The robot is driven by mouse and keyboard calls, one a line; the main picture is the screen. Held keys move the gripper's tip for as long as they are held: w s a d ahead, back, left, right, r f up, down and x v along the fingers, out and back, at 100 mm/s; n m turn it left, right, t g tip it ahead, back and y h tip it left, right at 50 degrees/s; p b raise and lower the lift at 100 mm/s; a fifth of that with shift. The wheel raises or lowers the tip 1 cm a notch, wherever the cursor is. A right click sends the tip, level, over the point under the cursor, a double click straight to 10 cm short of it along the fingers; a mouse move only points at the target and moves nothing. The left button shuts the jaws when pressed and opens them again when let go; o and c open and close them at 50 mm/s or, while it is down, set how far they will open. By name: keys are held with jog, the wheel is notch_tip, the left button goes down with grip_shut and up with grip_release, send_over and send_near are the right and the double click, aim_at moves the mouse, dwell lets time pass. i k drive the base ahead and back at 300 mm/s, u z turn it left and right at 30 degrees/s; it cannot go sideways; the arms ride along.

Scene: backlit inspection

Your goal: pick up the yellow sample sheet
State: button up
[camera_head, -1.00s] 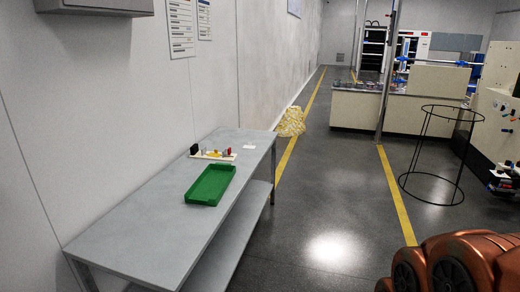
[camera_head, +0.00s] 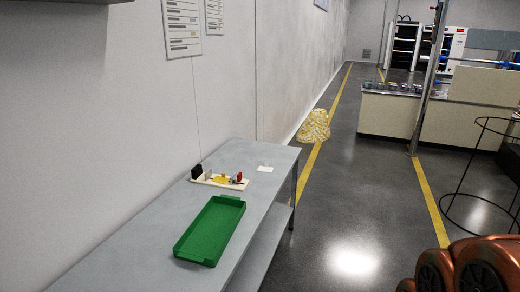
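A small yellow piece (camera_head: 221,179), which may be the yellow sample sheet, is in a low white rack (camera_head: 207,182) on the grey table (camera_head: 176,216). It is too small to make out its exact shape. A black piece (camera_head: 197,172), a grey piece (camera_head: 208,174) and a red piece (camera_head: 239,176) are in the same rack. My gripper is not in view; copper-coloured rounded parts at the lower right look like my arm.
A green tray (camera_head: 211,229) lies on the table in front of the rack. A white card (camera_head: 265,169) lies right of the rack. A patterned yellowish heap (camera_head: 314,125) is on the floor beyond the table. A black wire stand (camera_head: 480,170) is at right. Floor between is clear.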

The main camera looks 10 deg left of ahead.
aim_at(222, 180)
jog(key=i, duration=3)
jog(key=u, duration=3.6)
